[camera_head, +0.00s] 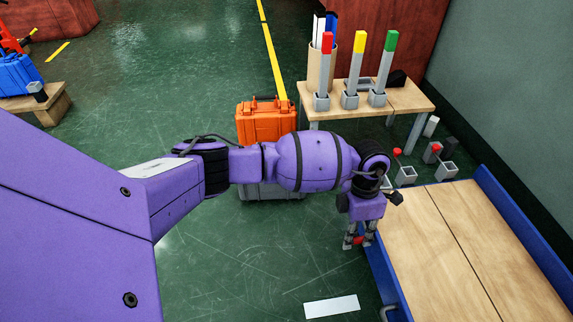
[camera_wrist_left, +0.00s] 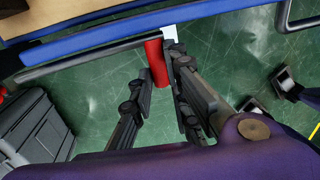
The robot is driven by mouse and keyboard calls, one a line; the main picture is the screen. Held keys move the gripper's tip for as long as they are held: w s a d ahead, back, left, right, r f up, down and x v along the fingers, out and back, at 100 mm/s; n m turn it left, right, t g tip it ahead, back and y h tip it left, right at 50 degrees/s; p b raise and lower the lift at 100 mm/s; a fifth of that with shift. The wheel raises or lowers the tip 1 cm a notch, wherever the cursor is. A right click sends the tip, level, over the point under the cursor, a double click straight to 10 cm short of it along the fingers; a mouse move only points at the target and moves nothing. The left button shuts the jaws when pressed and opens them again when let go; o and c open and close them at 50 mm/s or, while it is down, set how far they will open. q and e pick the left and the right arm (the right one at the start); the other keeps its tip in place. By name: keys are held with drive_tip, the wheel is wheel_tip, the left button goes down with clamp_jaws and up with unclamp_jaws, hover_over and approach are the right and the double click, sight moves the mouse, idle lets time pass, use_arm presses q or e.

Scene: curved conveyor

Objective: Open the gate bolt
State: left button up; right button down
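The gate bolt shows in the left wrist view as a dark bar (camera_wrist_left: 85,60) along a blue rail, with a red handle (camera_wrist_left: 155,62) sticking out from its end. My left gripper (camera_wrist_left: 160,85) has one finger on each side of the red handle, and the fingers appear to press on it. In the head view my left gripper (camera_head: 359,242) points down beside the blue edge of the wood-topped platform (camera_head: 440,240), with the red handle (camera_head: 359,240) between its fingertips. The bar is mostly hidden there. My right gripper is not in view.
A wooden table (camera_head: 400,101) with coloured upright handles stands behind. A white floor plate (camera_head: 331,307) lies in front. The green floor to the left is mostly clear.

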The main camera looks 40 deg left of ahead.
use_arm(q)
drive_tip(key=o, duration=0.3)
drive_tip(key=shift+w+d+r, duration=0.25)
drive_tip(key=shift+w+d, duration=0.05)
drive_tip(key=shift+w, duration=0.05)
drive_tip(key=shift+o, duration=0.2)
drive_tip(key=shift+a, duration=0.1)
wheel_tip(320, 180, up, 12)
drive_tip(key=w+a, duration=0.1)
drive_tip(key=shift+a+f, duration=0.15)
drive_tip(key=shift+a, duration=0.2)
